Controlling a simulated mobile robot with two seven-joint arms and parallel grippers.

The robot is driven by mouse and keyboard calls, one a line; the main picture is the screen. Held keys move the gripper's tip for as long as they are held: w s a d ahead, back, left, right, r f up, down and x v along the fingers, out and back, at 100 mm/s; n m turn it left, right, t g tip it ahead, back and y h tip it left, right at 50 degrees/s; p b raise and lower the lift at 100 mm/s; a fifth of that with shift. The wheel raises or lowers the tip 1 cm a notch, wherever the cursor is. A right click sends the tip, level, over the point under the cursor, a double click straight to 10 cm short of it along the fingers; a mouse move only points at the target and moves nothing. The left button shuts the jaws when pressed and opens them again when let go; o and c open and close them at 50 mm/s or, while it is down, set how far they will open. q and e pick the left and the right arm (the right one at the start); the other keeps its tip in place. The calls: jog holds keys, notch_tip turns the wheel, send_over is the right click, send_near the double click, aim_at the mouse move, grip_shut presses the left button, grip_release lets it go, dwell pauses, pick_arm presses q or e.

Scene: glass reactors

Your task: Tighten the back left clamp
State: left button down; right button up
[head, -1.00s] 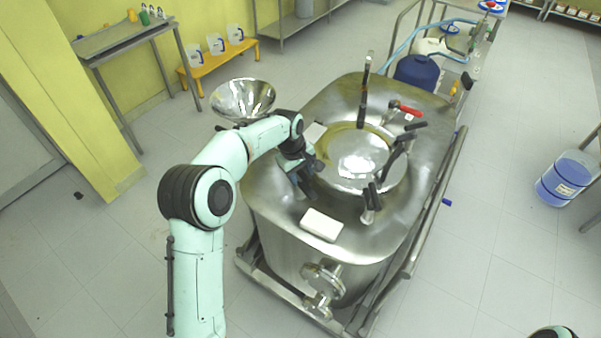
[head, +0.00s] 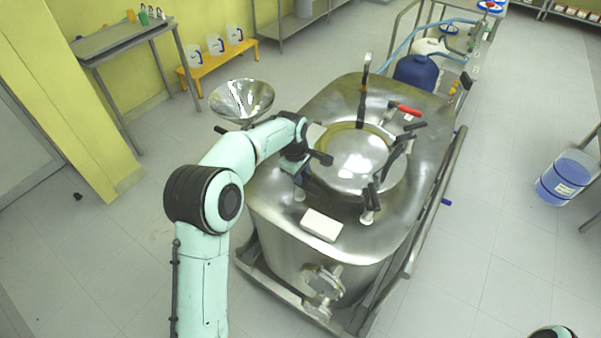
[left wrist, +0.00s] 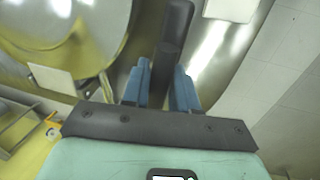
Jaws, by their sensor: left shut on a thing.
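The steel reactor has a round lid (head: 362,160) with black-handled clamps around its rim. My left gripper (head: 302,178) is at the left side of the lid. In the left wrist view its blue fingers (left wrist: 161,88) are shut on the black handle (left wrist: 175,38) of the left-hand clamp. That handle (head: 320,157) also shows in the head view, sticking out past the gripper toward the lid. The clamp's base is mostly hidden behind my gripper.
Other clamps stand at the back (head: 362,105), right (head: 400,150) and front (head: 371,198) of the lid. A white block (head: 322,225) lies on the reactor's front top. A steel funnel (head: 241,98) is behind my left arm.

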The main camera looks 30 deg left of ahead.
pick_arm(q)
jog(key=n, duration=0.3)
jog(key=shift+n+y, duration=0.3)
jog(key=shift+n, duration=0.1)
jog(key=n, duration=0.3)
jog(key=shift+w+n+y, duration=0.1)
jog(key=shift+n+y, duration=0.2)
jog(key=shift+y, duration=0.1)
jog(key=n+p, duration=0.1)
jog(key=n, duration=0.2)
jog(key=shift+g, duration=0.4)
jog(key=shift+w+f+n+y+p, duration=0.1)
jog(key=shift+n+y+p, duration=0.35)
jog(key=shift+n, duration=1.35)
pick_arm(e)
jog(key=shift+w+a+r, duration=0.1)
jog(key=shift+w+r, duration=1.2)
jog(key=shift+w, duration=0.05)
pick_arm(q)
jog(key=shift+g, duration=0.3)
jog(key=c, duration=1)
grip_release()
